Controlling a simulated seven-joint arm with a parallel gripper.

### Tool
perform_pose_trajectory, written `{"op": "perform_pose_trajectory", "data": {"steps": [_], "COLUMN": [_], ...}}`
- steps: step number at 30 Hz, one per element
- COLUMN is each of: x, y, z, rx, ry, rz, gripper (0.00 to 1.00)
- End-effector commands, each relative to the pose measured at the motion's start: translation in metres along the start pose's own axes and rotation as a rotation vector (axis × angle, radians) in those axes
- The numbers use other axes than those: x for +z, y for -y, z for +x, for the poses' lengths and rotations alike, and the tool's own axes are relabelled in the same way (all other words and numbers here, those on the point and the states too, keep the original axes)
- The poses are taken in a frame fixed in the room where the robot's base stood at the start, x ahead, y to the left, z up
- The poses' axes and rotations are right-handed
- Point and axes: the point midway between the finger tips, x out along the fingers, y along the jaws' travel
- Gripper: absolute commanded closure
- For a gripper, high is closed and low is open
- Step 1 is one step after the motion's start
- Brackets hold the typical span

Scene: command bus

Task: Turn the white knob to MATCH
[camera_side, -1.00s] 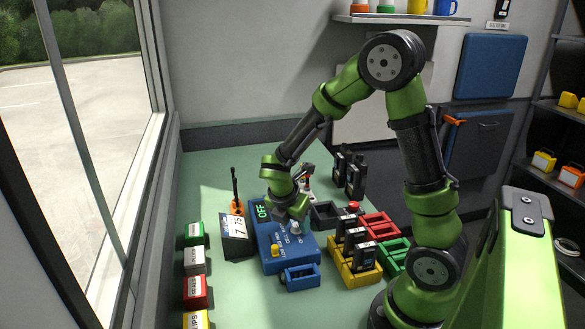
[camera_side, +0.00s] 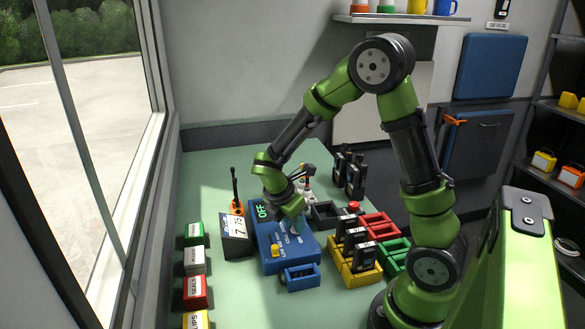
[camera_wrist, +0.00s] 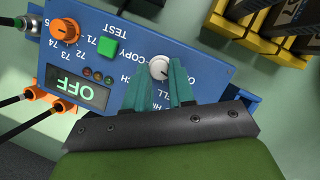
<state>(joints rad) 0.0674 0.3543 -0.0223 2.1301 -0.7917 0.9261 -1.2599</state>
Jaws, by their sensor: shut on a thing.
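The white knob (camera_wrist: 159,67) is on the blue box's sloped panel (camera_wrist: 200,45), among printed words of which COPY is readable. In the wrist view the words appear upside down and the fingers cover part of the lettering near the knob. My gripper (camera_wrist: 160,76) has its two teal fingers on either side of the knob, shut on it. I cannot tell clearly which word the knob's mark points to. In the side view my gripper (camera_side: 297,222) is down at the blue box (camera_side: 273,262), and it hides the knob there.
The panel also has an orange knob (camera_wrist: 64,30), a green button (camera_wrist: 107,46) and a display reading OFF (camera_wrist: 77,90). Yellow (camera_side: 357,275) and red (camera_side: 379,224) crates stand to the right, a dark display box (camera_side: 236,240) to the left.

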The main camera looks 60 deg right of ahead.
Motion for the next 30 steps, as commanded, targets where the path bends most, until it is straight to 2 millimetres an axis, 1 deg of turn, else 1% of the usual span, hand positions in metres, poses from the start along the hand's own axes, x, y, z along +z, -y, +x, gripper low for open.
{"op": "perform_pose_trajectory", "data": {"steps": [30], "x": [0.0056], "y": [-0.0086], "z": [0.0009], "rx": [-0.37], "ry": [0.001], "rz": [0.896], "gripper": [1.0]}}
